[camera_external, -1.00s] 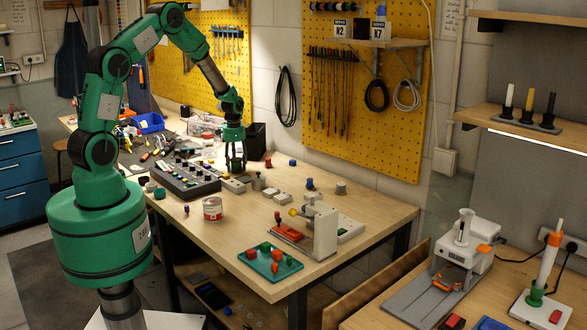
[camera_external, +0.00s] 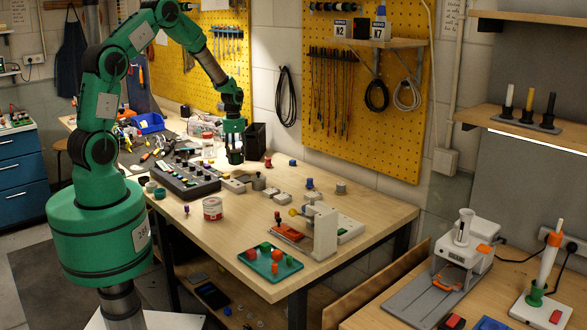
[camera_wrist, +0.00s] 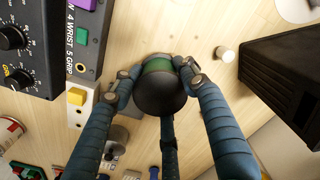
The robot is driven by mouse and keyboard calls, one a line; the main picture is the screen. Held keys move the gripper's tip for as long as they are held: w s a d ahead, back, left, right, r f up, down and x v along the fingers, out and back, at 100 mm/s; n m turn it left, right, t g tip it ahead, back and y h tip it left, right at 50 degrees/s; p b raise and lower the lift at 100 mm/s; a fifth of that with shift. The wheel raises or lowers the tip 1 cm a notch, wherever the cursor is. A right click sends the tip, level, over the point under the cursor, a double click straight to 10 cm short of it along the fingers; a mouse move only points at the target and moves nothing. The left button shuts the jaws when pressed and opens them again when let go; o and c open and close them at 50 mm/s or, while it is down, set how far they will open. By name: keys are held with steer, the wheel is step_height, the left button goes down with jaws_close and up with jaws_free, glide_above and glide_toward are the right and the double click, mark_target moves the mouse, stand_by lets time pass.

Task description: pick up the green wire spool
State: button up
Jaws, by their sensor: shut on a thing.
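The green wire spool shows in the wrist view as a dark round flange (camera_wrist: 160,95) with a green band (camera_wrist: 157,66) behind it. My gripper (camera_wrist: 158,78) has its blue ribbed fingers closed around the spool, with fingertips at its sides. In the external view my gripper (camera_external: 235,153) hangs above the back of the wooden bench, with the dark end of the spool (camera_external: 235,159) low between the fingers. Bench surface shows around the spool in the wrist view, and the spool appears raised off it. The fingers hide part of its sides.
A dark control panel (camera_external: 187,181) stands to the left, and a black bin (camera_external: 256,140) stands close behind, also at right in the wrist view (camera_wrist: 283,72). A labelled can (camera_external: 213,208) and a green tray (camera_external: 269,266) are nearer the front.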

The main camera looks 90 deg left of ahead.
mark_target(235, 151)
steer(key=shift+r, duration=3)
